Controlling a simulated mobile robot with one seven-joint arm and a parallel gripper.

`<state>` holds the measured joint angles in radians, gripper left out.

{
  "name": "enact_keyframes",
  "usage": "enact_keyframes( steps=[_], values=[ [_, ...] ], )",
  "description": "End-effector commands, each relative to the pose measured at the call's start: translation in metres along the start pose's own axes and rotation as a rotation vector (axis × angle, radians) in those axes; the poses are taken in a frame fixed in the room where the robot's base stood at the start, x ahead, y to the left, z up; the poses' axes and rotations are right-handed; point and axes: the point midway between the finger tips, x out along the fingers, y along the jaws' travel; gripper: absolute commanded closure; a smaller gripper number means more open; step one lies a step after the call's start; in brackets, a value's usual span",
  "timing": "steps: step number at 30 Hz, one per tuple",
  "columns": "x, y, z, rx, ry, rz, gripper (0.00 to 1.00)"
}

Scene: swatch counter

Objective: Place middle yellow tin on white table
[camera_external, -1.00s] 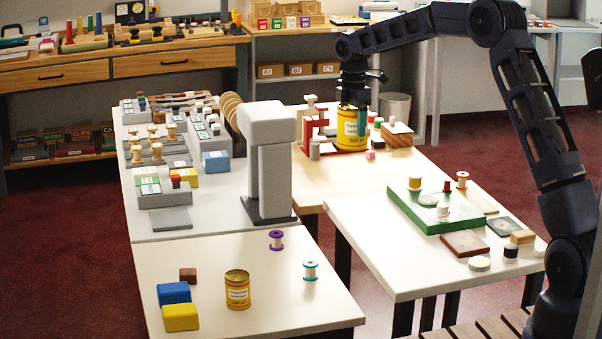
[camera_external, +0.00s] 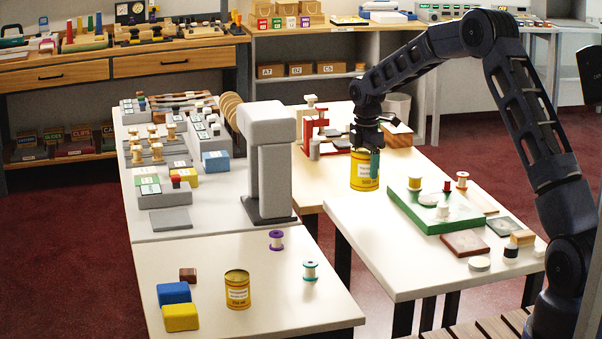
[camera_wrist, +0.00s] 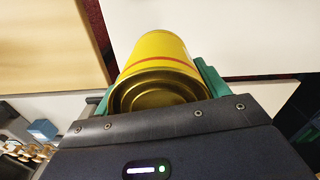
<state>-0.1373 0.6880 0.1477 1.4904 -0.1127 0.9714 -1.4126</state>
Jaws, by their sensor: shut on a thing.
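My gripper (camera_external: 368,160) is shut on a yellow tin (camera_external: 361,172) with a pale label. The tin hangs upright in the external view, near the gap between the wooden-topped table (camera_external: 315,187) and the white table (camera_external: 367,237) at the right. In the wrist view the tin (camera_wrist: 160,62) sits between the green finger pads (camera_wrist: 208,76), its metal end facing the camera. A second yellow tin (camera_external: 237,290) stands on the front left white table (camera_external: 285,310). Whether the held tin touches a surface is hard to tell, but it appears raised.
A green tray (camera_external: 450,222) with spools, a brown-red block (camera_external: 464,244) and small pieces occupy the right white table. Its left front part is clear. A grey column (camera_external: 272,170) stands left of my gripper. A red stand (camera_external: 311,130) is at the back.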

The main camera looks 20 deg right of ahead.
Motion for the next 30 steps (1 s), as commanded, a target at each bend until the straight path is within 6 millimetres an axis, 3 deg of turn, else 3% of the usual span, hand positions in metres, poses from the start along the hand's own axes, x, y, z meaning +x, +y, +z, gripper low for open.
enact_keyframes(
  steps=[3,11,20,30],
  values=[
    [0.015,0.000,0.000,0.000,-0.001,-0.001,0.68],
    [0.029,0.000,0.001,0.001,0.000,0.000,0.68],
    [0.065,0.000,0.000,0.000,-0.001,0.000,0.68],
    [0.068,0.000,0.001,0.000,0.000,0.001,0.68]
  ],
)
